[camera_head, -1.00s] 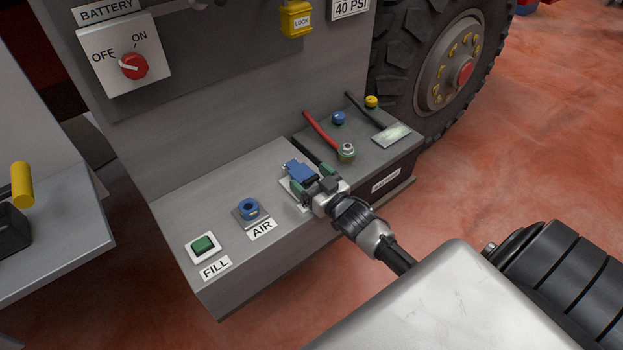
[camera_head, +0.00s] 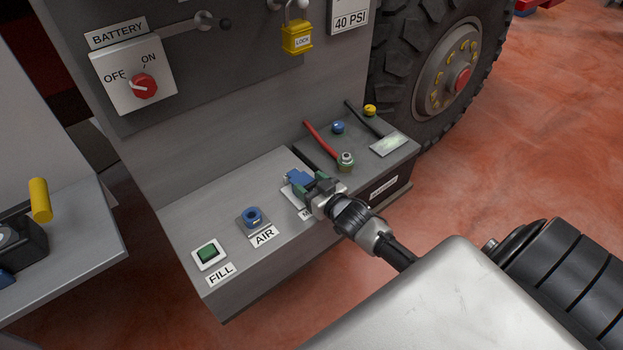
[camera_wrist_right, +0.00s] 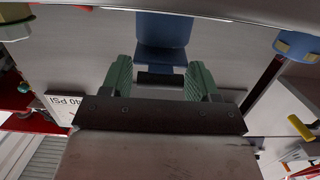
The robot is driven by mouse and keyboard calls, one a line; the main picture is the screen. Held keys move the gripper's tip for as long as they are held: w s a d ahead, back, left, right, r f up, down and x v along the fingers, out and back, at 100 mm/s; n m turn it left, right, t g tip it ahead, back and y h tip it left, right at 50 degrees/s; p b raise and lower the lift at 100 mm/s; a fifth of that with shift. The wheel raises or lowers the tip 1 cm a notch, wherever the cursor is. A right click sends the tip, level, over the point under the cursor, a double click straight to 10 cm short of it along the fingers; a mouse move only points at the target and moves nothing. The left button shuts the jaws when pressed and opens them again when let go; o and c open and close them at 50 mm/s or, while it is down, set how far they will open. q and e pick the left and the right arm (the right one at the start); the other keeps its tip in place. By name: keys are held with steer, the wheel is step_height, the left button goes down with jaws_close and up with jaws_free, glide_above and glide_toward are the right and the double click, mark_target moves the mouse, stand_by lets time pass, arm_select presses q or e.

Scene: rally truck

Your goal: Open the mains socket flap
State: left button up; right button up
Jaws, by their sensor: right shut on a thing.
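The blue mains socket flap (camera_head: 298,178) sits on a light plate on the grey step, right of the air socket (camera_head: 252,218). Its label is mostly hidden by my right gripper (camera_head: 316,187). That gripper is shut on the flap from the right. In the right wrist view the blue part (camera_wrist_right: 164,38) lies just beyond the green fingertips (camera_wrist_right: 160,80), with a dark strip between them. How far the flap is raised cannot be told. My left gripper is not in view.
The green fill button (camera_head: 208,254) is at the step's left end. Red (camera_head: 322,140) and black cables, with a battery terminal (camera_head: 346,160), lie close behind and right of my gripper. The wall with the red battery switch (camera_head: 143,87) rises behind. A tyre (camera_head: 420,60) stands at right.

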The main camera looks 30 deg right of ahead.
mark_target(303, 180)
steer(key=w+r+g+p, duration=0.1)
steer(key=g+p, duration=0.1)
steer(key=p, duration=0.2)
steer(key=w+r+g+p, duration=0.1)
steer(key=r+g+p, duration=0.1)
steer(key=p, duration=0.2)
steer(key=w+r+g+p, duration=0.1)
steer(key=r+g+p, duration=0.1)
steer(key=p, duration=0.2)
steer(key=shift+r+h, duration=0.1)
steer(key=shift+h, duration=0.2)
steer(key=shift+w+r+g+p, duration=0.2)
steer(key=shift+w+g+p, duration=0.1)
steer(key=shift+g+p, duration=0.35)
steer(key=shift+w+a+r+g, duration=0.15)
steer(key=shift+w+g, duration=0.45)
steer(key=shift+g, duration=0.35)
steer(key=shift+w+a+r+g, duration=0.1)
steer(key=shift+w+r+g, duration=0.05)
steer(key=shift+w+g, duration=0.65)
steer(key=shift+w+a+r+g+b, duration=0.1)
steer(key=shift+w+g+b, duration=0.5)
steer(key=shift+g, duration=0.4)
steer(key=shift+w+g, duration=0.3)
steer(key=shift+w+r+b, duration=0.1)
steer(key=shift+w+b, duration=0.6)
steer(key=shift+b, duration=0.35)
steer(key=shift+w+a+b, duration=0.15)
steer(key=shift+w+b, duration=0.5)
steer(key=shift+w, duration=0.3)
